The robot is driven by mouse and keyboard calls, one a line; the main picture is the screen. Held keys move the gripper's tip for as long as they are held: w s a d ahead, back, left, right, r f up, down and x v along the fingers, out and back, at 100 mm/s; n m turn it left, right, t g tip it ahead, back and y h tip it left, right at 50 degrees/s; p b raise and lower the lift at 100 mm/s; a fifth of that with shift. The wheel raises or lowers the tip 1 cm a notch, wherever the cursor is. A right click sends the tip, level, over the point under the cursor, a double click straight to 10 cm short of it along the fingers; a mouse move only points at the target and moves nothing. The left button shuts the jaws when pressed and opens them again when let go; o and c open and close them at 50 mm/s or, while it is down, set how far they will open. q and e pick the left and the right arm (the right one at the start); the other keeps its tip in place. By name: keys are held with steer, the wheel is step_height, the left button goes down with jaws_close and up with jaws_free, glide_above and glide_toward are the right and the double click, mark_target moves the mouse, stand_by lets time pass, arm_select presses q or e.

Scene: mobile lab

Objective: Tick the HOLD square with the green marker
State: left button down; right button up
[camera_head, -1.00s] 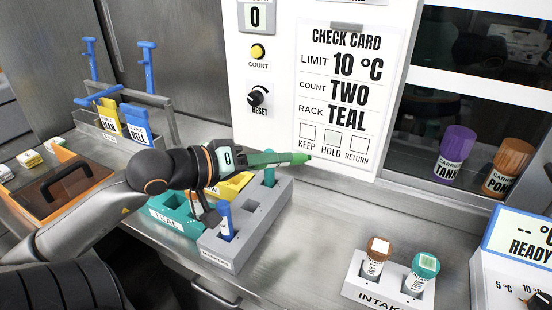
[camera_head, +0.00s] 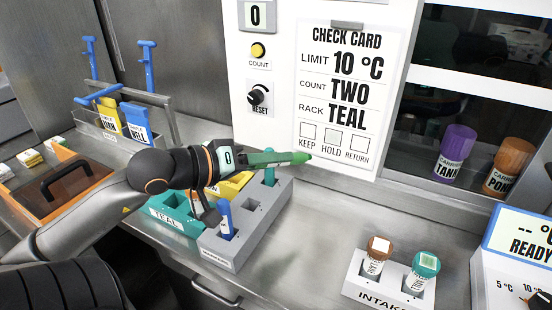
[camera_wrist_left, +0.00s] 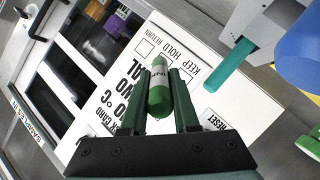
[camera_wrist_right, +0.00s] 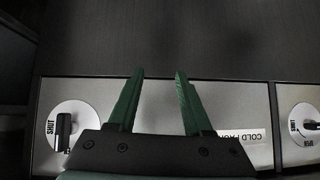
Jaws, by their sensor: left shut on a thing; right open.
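The check card (camera_head: 345,95) hangs on the white panel, with KEEP, HOLD and RETURN squares along its bottom. The HOLD square (camera_head: 332,136) is the middle one; it looks faintly tinted, and I see no clear tick in it. My left gripper (camera_head: 268,159) is shut on the green marker (camera_head: 296,158). The marker's tip points right and shows just below and left of HOLD; I cannot tell whether it touches the card. In the left wrist view the marker (camera_wrist_left: 158,88) lies between the fingers, before the card. My right gripper (camera_wrist_right: 157,90) is open and empty.
A grey rack (camera_head: 235,245) holding a blue marker and a teal one, and a teal rack (camera_head: 172,216), stand below my left gripper. The intake rack (camera_head: 385,285) holds two capped vials at the right. The counter between them is clear.

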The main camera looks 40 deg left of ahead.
arm_select(q)
steer(key=shift+w+f, duration=0.1)
steer(key=shift+w, duration=0.15)
steer(key=w+a+b, duration=0.1)
steer(key=w+b, duration=0.2)
steer(key=w, duration=0.3)
steer(key=shift+w+a+r, duration=0.2)
steer(key=shift+w+a, duration=0.05)
steer(key=shift+a, duration=0.15)
arm_select(e)
steer(key=shift+w+a+r+t, duration=0.2)
steer(key=shift+w+r+t, duration=0.4)
steer(key=shift+w+r, duration=0.35)
steer(key=shift+f, duration=0.1)
arm_select(q)
steer(key=shift+w+a+b, duration=0.15)
steer(key=shift+w+b, duration=0.15)
steer(key=shift+w, duration=0.55)
arm_select(e)
steer(key=shift+f, duration=0.3)
